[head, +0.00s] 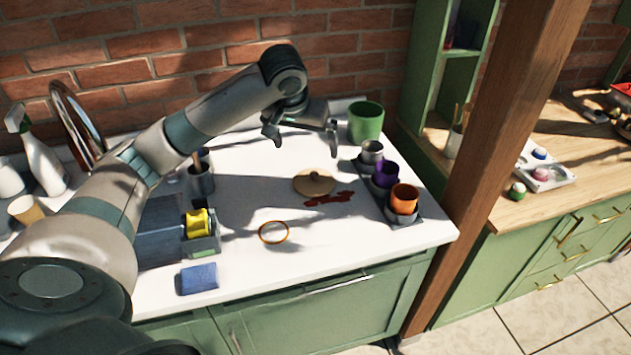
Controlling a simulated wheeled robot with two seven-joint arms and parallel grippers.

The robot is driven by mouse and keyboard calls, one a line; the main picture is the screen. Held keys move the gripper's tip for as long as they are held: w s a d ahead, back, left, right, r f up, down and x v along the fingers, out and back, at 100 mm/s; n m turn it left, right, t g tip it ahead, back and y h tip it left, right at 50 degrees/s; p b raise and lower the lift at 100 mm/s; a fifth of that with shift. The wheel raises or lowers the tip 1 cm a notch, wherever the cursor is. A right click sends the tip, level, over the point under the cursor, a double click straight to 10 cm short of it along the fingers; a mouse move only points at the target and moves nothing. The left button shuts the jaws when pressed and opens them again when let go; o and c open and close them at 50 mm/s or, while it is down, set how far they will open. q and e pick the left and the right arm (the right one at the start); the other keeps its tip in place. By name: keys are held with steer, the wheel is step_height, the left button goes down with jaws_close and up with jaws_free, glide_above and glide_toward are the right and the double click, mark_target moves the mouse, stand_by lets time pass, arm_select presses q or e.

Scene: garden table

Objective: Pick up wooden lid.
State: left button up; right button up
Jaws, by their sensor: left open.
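The wooden lid (314,182) is a round, light brown disc with a small knob on top. It lies flat on the white countertop (345,240), near the middle. My left gripper (305,146) is open and empty. It hangs above and behind the lid in the picture, apart from it, with its two fingers spread left and right. My right gripper is not in the picture.
A dark red spill (330,199) lies beside the lid. A green pot (365,122) and a tray with purple (386,174) and orange (404,198) cups stand to the right. An orange-rimmed ring (273,232) and blue sponge (199,278) lie in front. A wooden post (500,150) rises at right.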

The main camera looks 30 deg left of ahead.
arm_select(q)
steer(key=shift+s, duration=0.1)
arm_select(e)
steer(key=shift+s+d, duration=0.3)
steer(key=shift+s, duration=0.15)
arm_select(q)
steer(key=p, duration=0.3)
glide_above(314, 175)
steer(key=s, duration=0.2)
steer(key=f, duration=1)
steer(key=shift+d+f, duration=0.1)
steer(key=shift+d, duration=0.15)
steer(key=shift+w+f, duration=0.15)
steer(key=shift+f, duration=0.35)
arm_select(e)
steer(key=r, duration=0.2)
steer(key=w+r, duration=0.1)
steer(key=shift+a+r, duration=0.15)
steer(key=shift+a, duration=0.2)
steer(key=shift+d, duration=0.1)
